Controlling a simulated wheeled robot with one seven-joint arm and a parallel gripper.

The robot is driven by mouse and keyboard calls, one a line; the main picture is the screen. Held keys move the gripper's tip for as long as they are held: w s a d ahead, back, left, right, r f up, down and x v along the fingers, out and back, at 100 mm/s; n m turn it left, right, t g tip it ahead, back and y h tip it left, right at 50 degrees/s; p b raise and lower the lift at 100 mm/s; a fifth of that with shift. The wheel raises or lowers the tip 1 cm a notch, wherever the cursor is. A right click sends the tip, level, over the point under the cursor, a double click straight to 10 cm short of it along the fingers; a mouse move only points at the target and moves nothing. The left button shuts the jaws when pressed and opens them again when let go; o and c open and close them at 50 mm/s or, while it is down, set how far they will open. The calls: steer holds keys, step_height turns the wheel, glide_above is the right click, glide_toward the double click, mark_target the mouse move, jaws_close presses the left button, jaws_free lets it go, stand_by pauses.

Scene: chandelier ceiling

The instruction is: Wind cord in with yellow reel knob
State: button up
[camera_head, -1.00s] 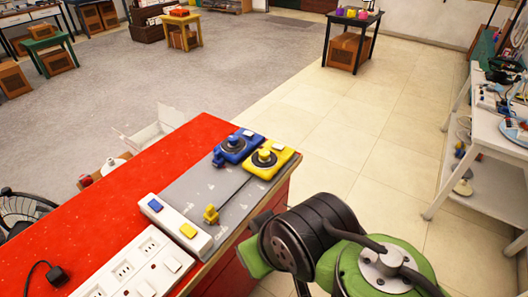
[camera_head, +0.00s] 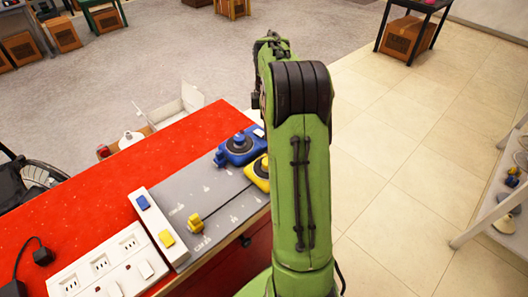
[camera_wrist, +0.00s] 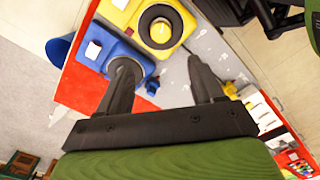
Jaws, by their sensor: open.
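The yellow reel (camera_head: 257,174) sits on the grey mat (camera_head: 222,205) on the red bench, partly hidden by my arm. In the wrist view the yellow reel (camera_wrist: 141,22) shows its round knob (camera_wrist: 160,30) with a dark ring around it. A dark cord runs from the reel to a yellow end piece (camera_head: 195,222) on the mat. The blue reel (camera_head: 238,147) stands beside the yellow one. My gripper (camera_wrist: 162,65) is open and empty, its fingers pointing toward the reels with the yellow knob beyond and between the tips. I cannot tell its height above them.
A white strip with a blue and a yellow button (camera_head: 162,230) borders the mat. A white socket strip (camera_head: 115,268) and a dark plug (camera_head: 43,256) lie at the bench's front left. The red surface (camera_head: 110,195) left of the mat is mostly clear.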

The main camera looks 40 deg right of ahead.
step_height(320, 180, down, 15)
steer(key=b, duration=0.2)
steer(key=shift+b, duration=0.4)
steer(key=shift+r, duration=0.1)
steer(key=c, duration=1.1)
steer(key=shift+o, duration=0.2)
